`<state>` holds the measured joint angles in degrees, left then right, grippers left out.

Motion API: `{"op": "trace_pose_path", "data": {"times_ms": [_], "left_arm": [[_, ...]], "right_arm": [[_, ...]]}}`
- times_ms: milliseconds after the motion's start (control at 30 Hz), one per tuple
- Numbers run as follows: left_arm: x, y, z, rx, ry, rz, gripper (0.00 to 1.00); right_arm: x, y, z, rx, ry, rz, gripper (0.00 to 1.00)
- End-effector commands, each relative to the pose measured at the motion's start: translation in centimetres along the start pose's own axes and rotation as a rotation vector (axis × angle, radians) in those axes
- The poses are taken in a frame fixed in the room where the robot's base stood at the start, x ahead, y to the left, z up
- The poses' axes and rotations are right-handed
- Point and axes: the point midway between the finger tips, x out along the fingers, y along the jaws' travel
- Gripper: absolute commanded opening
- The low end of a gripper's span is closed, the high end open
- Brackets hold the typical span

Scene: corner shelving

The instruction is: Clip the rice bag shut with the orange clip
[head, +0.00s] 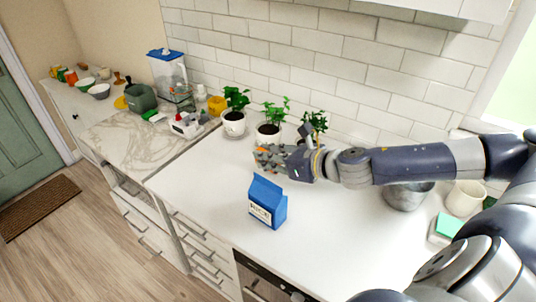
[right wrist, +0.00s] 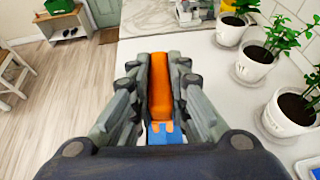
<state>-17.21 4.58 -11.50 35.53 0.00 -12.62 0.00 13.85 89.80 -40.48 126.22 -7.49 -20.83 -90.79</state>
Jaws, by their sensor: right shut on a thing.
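The blue rice bag (head: 280,207) stands upright on the white counter, its pale RICE label facing front and its top sloping to a ridge. My right gripper (head: 266,158) is just above and behind the bag's top in the head view. In the right wrist view the right gripper (right wrist: 160,68) is shut on the orange clip (right wrist: 159,88), which lies lengthwise between the fingers. A bit of blue (right wrist: 165,134) shows below the clip there; I cannot tell whether the clip touches the bag. In the head view the fingers mostly hide the clip. My left gripper is not in view.
Potted plants (head: 269,133) stand along the tiled wall, close behind the right gripper. A metal pot (head: 405,197), a cream mug (head: 465,198) and a green sponge (head: 448,226) are at the right. The white counter (head: 205,183) is clear left of the bag.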

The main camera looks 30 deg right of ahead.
Motion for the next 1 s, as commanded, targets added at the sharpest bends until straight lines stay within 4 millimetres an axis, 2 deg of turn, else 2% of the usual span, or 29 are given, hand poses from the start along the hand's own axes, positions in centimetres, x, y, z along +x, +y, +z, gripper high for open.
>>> {"op": "trace_pose_path", "data": {"times_ms": [100, 400, 1000], "left_arm": [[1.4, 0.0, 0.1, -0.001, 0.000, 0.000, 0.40], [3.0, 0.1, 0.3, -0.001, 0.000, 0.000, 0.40], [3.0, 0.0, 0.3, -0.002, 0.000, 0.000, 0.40]], "right_arm": [[0.7, 0.0, -1.6, 0.002, 0.001, 0.000, 0.03], [1.5, 0.0, -3.5, 0.002, 0.000, 0.000, 0.03], [1.5, 0.0, -3.6, 0.001, 0.000, 0.000, 0.03]]}}
